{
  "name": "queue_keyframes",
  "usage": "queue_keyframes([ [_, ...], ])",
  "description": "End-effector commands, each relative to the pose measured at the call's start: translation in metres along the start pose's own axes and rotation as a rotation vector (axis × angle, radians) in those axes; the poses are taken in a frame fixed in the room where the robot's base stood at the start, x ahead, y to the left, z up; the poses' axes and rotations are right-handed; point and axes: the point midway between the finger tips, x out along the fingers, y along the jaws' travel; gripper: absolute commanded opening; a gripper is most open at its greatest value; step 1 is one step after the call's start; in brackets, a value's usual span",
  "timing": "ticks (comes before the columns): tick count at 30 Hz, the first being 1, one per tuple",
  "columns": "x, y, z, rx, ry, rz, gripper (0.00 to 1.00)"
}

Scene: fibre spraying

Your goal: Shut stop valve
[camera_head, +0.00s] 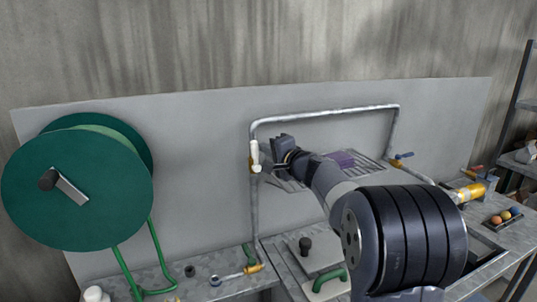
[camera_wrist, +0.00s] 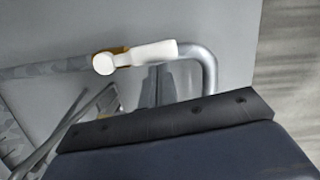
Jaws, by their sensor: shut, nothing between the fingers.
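A valve with a white lever (camera_head: 255,156) sits on the upright left leg of the grey pipe loop at the wall panel. The lever lies along the pipe. In the wrist view the white lever (camera_wrist: 148,54) shows in full, with its round hub and a bit of brass body behind it. My gripper (camera_head: 279,152) is just to the right of this valve in the head view, partly hidden by my own arm. In the wrist view my gripper's fingers (camera_wrist: 157,84) are shut and empty, close beside the lever; I cannot tell whether they touch it.
A large green reel (camera_head: 95,165) stands at the left. A blue-handled valve (camera_head: 403,156) and a red-handled valve (camera_head: 475,169) are at the right. A green handle (camera_head: 328,278) and a black knob (camera_head: 305,246) are on the bench below. A small ball tray (camera_head: 503,216) lies at the right.

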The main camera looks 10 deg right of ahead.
Motion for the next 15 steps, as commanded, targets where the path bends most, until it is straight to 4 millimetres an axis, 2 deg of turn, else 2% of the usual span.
queue_keyframes([
  [15, 0.007, -0.005, 0.030, -0.422, -0.002, 0.101, 0.00],
])
